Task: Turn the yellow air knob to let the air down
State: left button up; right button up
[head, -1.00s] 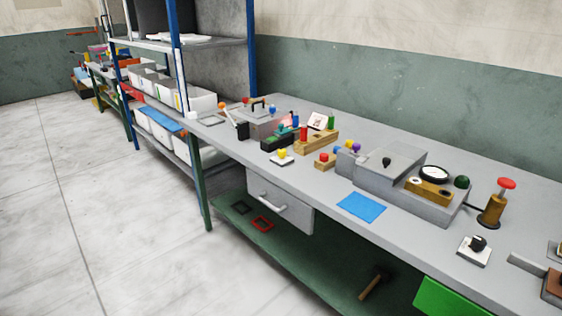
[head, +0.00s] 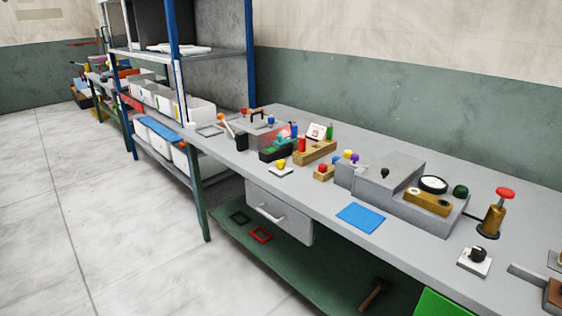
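A yellow knob (head: 281,163) sits on a small pale square plate (head: 282,171) near the front edge of the grey workbench, above the drawer. It is small in this view, so how far it is turned cannot be made out. A smaller yellow ball-like top (head: 347,153) shows in a cluster of coloured knobs on the grey press unit (head: 388,178). A round gauge (head: 433,184) with a white face is on that unit. Neither of my grippers is in view.
The grey bench (head: 300,199) runs from centre to right, with a blue mat (head: 360,217) and a red-topped brass post (head: 495,213) on it. A drawer (head: 279,211) is below. Shelving stands at the back left; the pale floor (head: 120,240) on the left is clear.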

aim_at(280, 163)
jog(key=i+l+u, duration=0.1)
jog(key=l, duration=0.4)
jog(key=i+l+u, duration=0.15)
jog(key=l, duration=0.35)
jog(key=i+l+u, duration=0.1)
jog(key=l, duration=0.45)
jog(key=i+l+u, duration=0.1)
jog(key=l, duration=0.4)
jog(key=i+j+z, duration=0.15)
jog(key=j+z, duration=0.5)
jog(key=j, duration=0.25)
jog(key=i, duration=0.05)
